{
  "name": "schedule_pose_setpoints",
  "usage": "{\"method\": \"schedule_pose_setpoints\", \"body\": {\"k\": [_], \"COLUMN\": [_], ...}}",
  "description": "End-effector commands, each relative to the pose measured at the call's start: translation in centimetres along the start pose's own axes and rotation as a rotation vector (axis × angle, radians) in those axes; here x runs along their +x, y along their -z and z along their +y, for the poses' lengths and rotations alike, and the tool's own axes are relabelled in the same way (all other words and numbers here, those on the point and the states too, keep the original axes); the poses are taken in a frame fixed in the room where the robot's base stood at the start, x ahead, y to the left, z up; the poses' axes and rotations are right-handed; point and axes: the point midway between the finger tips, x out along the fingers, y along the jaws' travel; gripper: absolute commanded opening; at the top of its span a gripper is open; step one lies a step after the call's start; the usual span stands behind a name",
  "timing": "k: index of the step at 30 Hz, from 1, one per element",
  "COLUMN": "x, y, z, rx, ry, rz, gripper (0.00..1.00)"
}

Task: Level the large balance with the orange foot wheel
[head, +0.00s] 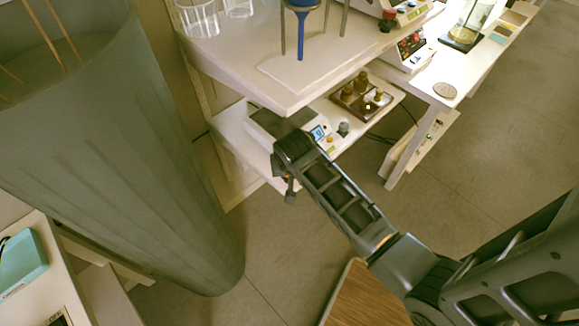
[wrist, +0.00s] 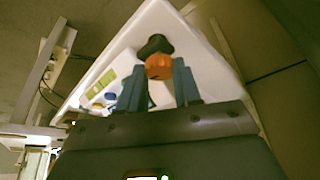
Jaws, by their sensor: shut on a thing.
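The large balance shows in the head view on the lower shelf, with a grey pan (head: 272,124) and a blue display (head: 318,132). My arm covers part of its front. In the wrist view the orange foot wheel (wrist: 158,66) sits between the two blue fingers of my gripper (wrist: 159,80), below a dark rounded part (wrist: 155,45). My gripper is shut on the wheel. In the head view my gripper is at the shelf's front edge, and the wheel is hidden there. I cannot tell whether the balance is level.
An upper shelf (head: 285,97) with a blue funnel on a stand (head: 301,25) overhangs the balance. A wooden tray (head: 345,110) with brown weights stands to its right. A large grey-green bin (head: 150,150) is at the left. The floor (head: 285,235) in front is partly clear.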

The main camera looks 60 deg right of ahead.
Motion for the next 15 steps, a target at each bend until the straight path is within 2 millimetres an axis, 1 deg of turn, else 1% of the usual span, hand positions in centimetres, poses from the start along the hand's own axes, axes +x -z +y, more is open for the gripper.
{"method": "schedule_pose_setpoints", "body": {"k": [6,15], "x": [0.04,0.06], "y": [0.01,0.05], "z": [-0.24,-0.31], "rx": [0.155,0.293], "ry": [-0.065,-0.121], "rz": [0.0,-0.002], "gripper": [0.03,0.03]}}
